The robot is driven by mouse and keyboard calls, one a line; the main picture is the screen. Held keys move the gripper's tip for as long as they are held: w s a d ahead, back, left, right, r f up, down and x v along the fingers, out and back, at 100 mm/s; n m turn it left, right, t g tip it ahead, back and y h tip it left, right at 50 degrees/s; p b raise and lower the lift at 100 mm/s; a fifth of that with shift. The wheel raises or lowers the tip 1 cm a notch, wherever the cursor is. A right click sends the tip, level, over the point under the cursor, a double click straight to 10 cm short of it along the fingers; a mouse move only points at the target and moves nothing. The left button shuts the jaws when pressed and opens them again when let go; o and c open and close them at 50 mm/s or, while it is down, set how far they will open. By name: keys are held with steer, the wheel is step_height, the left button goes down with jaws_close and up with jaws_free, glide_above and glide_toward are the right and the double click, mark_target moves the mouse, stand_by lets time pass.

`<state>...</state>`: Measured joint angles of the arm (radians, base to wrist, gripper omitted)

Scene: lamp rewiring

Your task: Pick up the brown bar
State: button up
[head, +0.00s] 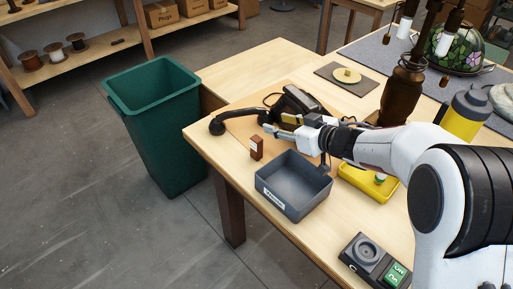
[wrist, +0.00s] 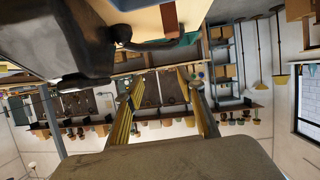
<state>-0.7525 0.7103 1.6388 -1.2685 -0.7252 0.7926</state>
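The brown bar (head: 256,148) is a small reddish-brown block with a pale label, standing upright on the wooden table near its left edge. A brown piece that looks like it shows at the top of the wrist view (wrist: 169,17), where the room appears upside down. My gripper (head: 270,128) points left in the head view, just above and right of the bar in the picture. In the wrist view its two fingers (wrist: 160,77) are spread apart with nothing between them. The gripper is open and empty, apart from the bar.
A grey labelled tray (head: 266,190) stands just right of the bar. A black curved handle-like object (head: 217,126) lies behind it, near a dark device (head: 299,98). A green bin (head: 150,125) stands left of the table. A yellow tray (head: 350,180) sits under my arm.

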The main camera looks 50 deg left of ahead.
mark_target(260, 145)
steer(key=s+a+f, duration=0.1)
steer(key=s+f+g, duration=0.1)
steer(key=shift+s+a+n, duration=0.35)
steer(key=shift+a+n, duration=0.05)
steer(key=shift+f, duration=2.85)
steer(key=shift+f, duration=0.7)
steer(key=shift+x, duration=2.4)
steer(key=shift+r, duration=0.1)
steer(key=shift+c, duration=0.4)
jaws_close()
